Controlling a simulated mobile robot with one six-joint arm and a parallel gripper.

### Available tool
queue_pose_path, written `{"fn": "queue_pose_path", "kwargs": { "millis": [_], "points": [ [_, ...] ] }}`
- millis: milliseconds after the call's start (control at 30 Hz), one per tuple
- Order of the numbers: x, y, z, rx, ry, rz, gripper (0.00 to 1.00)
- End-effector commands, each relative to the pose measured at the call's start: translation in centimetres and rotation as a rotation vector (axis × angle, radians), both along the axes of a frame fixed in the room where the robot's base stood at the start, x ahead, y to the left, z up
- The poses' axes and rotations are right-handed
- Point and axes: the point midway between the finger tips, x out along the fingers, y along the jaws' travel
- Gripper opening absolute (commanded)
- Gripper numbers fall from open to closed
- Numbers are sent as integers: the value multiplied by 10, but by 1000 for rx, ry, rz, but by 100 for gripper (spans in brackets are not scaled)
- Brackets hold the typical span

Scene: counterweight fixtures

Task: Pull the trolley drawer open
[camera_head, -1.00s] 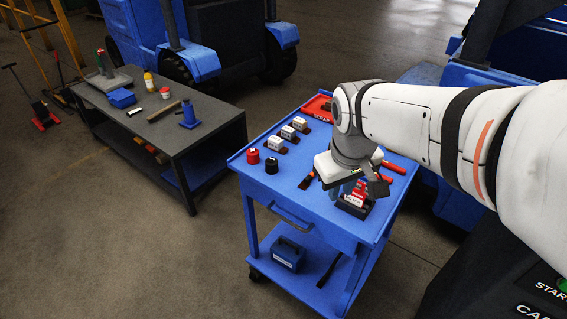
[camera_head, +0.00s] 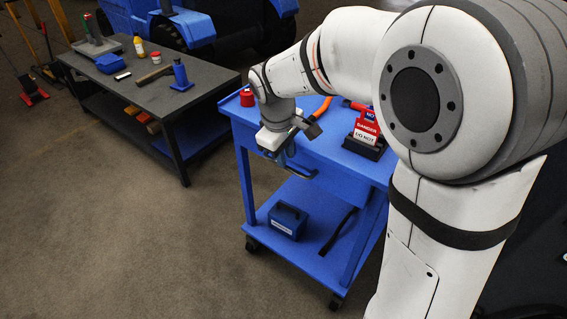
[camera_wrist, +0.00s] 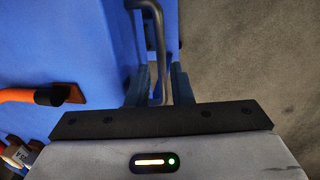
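The blue trolley (camera_head: 318,158) stands in front of me, and its drawer front (camera_head: 335,185) looks flush with the body. The grey bar handle (camera_head: 304,173) shows partly beside my gripper (camera_head: 284,158), which is at the drawer front, pointing down. In the wrist view the handle (camera_wrist: 158,45) runs between the two dark blue fingers of my gripper (camera_wrist: 159,88). The fingers stand apart on either side of the bar, with a narrow gap visible. Whether either one touches it is hard to tell.
A blue box (camera_head: 287,221) sits on the lower shelf. A grey workbench (camera_head: 205,85) stands at left; the floor before the trolley is clear.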

Motion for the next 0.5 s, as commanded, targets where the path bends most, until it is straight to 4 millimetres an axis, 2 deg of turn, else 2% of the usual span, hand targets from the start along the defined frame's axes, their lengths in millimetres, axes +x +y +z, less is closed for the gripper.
{"fn": "queue_pose_path", "kwargs": {
  "millis": [33, 200, 500],
  "points": [
    [1, -1, -10, -2, 2, -2, 20],
    [3, -3, -24, -1, 2, -2, 20],
    [4, -4, -26, 0, 0, -2, 20]
  ]
}}
